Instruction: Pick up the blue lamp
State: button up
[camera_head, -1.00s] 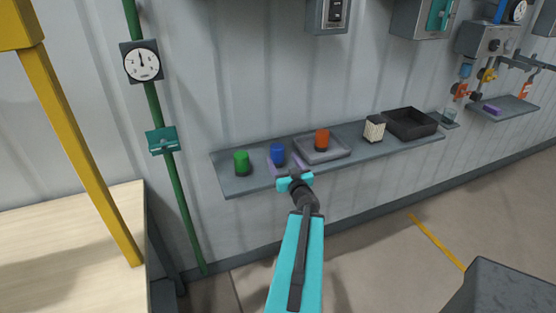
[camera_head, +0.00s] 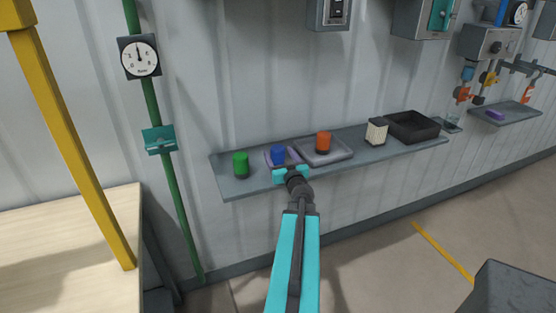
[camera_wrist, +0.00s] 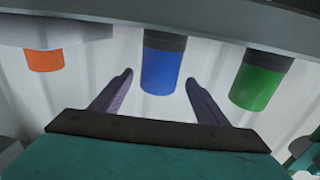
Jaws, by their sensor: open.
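The blue lamp (camera_head: 278,153) stands upright on the grey wall shelf (camera_head: 235,187), between a green lamp (camera_head: 240,162) and an orange lamp (camera_head: 323,141). My gripper (camera_head: 281,157) reaches in from the front with its purple fingers open on either side of the blue lamp. In the wrist view, which is upside down, the blue lamp (camera_wrist: 162,66) with its dark base lies between the fingertips of my gripper (camera_wrist: 160,78). A gap shows on each side, so neither finger appears to touch it.
The orange lamp sits on a grey tray (camera_head: 340,154). Farther right are a pale perforated holder (camera_head: 376,132), a black bin (camera_head: 413,127) and a glass (camera_head: 452,122). A green pipe (camera_head: 170,185) runs down the wall at left, near a wooden table (camera_head: 70,255).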

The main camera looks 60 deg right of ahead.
aim_at(275, 146)
jog(key=shift+w+d, duration=0.45)
jog(key=shift+w, duration=0.05)
jog(key=shift+p+x, duration=0.8)
jog(key=shift+x, duration=1.8)
jog(key=shift+f, duration=0.1)
jog(key=c, duration=1.3)
